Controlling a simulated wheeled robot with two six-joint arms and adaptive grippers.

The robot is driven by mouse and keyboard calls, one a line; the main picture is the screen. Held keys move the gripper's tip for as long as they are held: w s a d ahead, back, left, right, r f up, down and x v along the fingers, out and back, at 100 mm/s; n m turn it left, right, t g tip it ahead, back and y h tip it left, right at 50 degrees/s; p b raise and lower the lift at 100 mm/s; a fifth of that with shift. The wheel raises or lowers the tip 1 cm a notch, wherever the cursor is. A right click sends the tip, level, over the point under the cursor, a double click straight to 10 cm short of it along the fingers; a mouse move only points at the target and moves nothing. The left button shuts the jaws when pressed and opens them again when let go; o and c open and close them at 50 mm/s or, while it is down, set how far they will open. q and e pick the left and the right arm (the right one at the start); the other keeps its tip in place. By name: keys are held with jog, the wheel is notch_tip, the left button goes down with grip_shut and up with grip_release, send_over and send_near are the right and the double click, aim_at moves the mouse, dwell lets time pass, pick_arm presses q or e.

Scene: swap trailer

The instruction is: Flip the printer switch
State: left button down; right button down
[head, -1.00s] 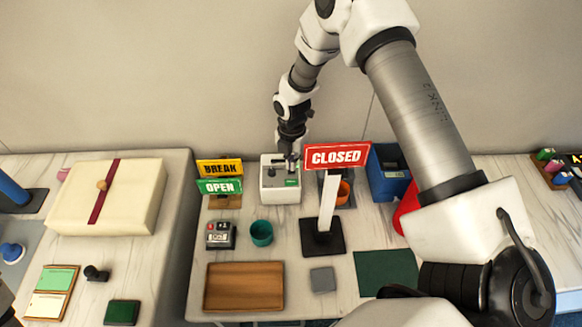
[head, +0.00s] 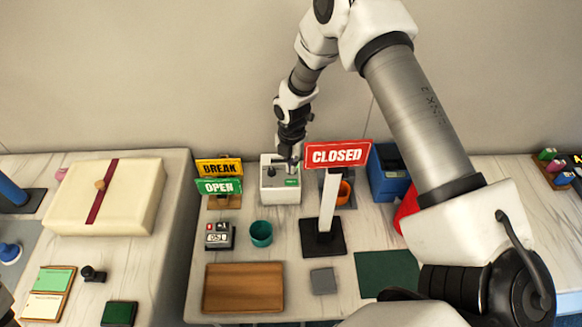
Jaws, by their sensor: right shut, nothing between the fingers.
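The printer (head: 280,194) is a small white box at the back of the middle table, with a dark knob-like part and a small green label on it. I take the dark part on its top (head: 271,172) to be the switch, but it is too small to tell its position. My right gripper (head: 291,166) points down at the printer's top, by its right side. It is shut and empty; whether it touches the printer I cannot tell. My left gripper is not in view.
A red CLOSED sign (head: 337,154) stands close to the right of my gripper. BREAK (head: 219,168) and OPEN (head: 218,187) signs stand to the left. A teal cup (head: 261,233), a small counter device (head: 219,236) and a wooden tray (head: 243,288) lie in front.

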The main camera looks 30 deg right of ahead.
jog(key=shift+f, duration=0.2)
notch_tip(320, 180, up, 7)
jog(key=p, duration=0.5)
dwell(0.6)
